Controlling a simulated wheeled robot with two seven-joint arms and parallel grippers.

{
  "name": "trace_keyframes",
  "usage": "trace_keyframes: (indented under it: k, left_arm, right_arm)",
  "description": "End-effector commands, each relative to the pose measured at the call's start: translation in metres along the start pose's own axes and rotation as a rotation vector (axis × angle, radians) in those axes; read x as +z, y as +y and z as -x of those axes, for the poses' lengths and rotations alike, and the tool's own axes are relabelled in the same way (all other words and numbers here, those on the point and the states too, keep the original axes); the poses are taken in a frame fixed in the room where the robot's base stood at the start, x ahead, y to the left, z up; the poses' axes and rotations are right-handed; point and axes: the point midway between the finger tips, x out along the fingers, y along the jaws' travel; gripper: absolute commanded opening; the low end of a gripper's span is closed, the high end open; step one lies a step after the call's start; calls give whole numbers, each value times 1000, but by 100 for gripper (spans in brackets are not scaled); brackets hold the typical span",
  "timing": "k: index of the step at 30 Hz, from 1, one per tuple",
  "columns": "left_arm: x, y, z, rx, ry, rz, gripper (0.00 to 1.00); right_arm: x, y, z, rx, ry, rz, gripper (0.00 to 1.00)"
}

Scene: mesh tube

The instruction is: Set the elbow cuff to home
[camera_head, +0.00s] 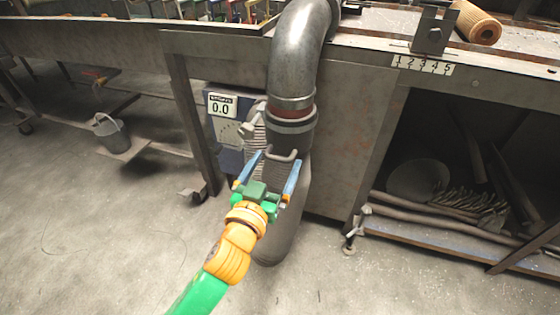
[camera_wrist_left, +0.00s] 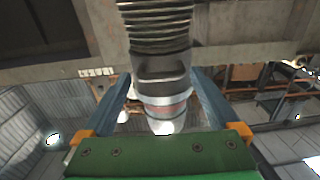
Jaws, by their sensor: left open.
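A shiny metal elbow pipe (camera_head: 300,58) comes down from the bench in the head view. A dark elbow cuff (camera_head: 291,121) sits around its lower end, with a reddish band just above the cuff. My right gripper is not in view.
A numbered plate (camera_head: 422,65) is on the bench edge. A bench leg (camera_head: 194,125) stands at left, a shelf with tools at right. The floor in front is clear.

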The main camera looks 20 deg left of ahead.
Motion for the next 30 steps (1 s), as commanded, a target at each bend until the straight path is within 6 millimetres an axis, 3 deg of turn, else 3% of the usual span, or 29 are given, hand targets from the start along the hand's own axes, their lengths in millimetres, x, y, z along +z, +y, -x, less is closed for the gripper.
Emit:
trace_keyframes:
  k: [6,14,25,30]
  left_arm:
    - [1,0,-21,1,-1,0,95]
    - [1,0,-23,1,-2,1,95]
    - [1,1,-23,3,-3,2,0]
    - [-4,1,-23,3,-3,3,0]
  right_arm:
    - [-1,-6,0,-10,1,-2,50]
    - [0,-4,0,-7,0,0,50]
    - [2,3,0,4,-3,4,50]
    - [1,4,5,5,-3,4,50]
